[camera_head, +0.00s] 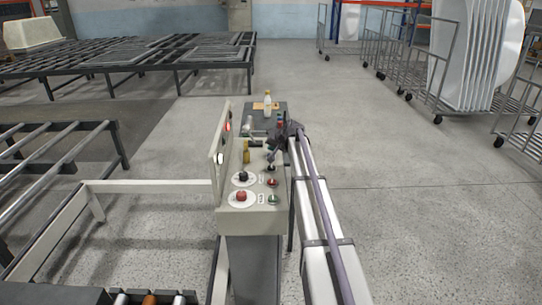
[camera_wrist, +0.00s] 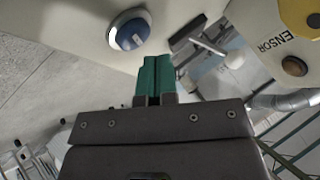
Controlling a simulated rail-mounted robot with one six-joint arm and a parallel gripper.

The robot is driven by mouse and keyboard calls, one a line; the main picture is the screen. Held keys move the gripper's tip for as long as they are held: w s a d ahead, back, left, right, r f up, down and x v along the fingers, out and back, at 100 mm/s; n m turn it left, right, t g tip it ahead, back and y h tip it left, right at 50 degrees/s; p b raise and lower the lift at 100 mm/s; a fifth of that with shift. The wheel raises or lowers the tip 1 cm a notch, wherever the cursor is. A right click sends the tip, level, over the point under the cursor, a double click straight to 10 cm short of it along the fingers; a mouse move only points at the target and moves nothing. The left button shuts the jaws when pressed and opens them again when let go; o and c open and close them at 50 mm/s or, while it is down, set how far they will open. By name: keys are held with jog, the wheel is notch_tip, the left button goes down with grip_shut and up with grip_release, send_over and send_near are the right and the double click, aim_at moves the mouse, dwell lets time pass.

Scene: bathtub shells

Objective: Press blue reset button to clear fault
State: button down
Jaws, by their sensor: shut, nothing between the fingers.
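The blue button (camera_wrist: 131,33) shows in the wrist view, a round blue cap in a pale collar on a light panel surface. My gripper (camera_wrist: 153,62) has green fingertips pressed together, empty. In the picture the tips lie below and slightly right of the blue button; a gap shows between them, though depth is hard to judge. In the head view my gripper (camera_head: 287,132) is a dark shape over the far part of the beige control console (camera_head: 238,217). I cannot make out the blue button in the head view; my arm may hide it.
The console also carries a red button (camera_head: 241,196), a black button (camera_head: 243,176) and a green button (camera_head: 272,199). A bottle (camera_head: 267,99) stands behind on a dark surface. Roller frames lie left. Carts with white shells (camera_head: 480,55) stand right. Floor between is open.

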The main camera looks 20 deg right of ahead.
jog(key=shift+f+b, duration=0.4)
jog(key=shift+f+b, duration=0.45)
dwell(0.6)
jog(key=shift+r, duration=0.15)
jog(key=shift+r+p, duration=0.75)
jog(key=shift+p, duration=0.1)
notch_tip(320, 180, up, 5)
jog(key=p, duration=0.5)
